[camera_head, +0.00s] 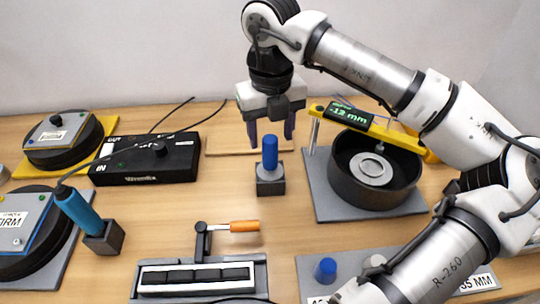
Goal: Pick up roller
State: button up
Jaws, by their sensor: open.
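No thing is labelled as a roller, and I cannot tell for sure which one it is. A blue upright cylinder (270,154) stands in a small dark grey block (270,182) on the table's middle.
A black box (145,160) stands at back left, near round black pads (62,147). A black round pan (374,168) under a yellow gauge bar (416,146) stands right. In front are an orange-handled crank unit (244,226) and a grey plate (310,268) with a blue knob.

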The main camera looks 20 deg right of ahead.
aim_at(270, 154)
jog(key=shift+a+f+p, duration=0.1)
jog(key=shift+f+p, duration=0.85)
jog(key=shift+f, duration=2.3)
jog(key=shift+c, duration=0.2)
jog(key=c, duration=1.1)
jog(key=shift+r, duration=0.1)
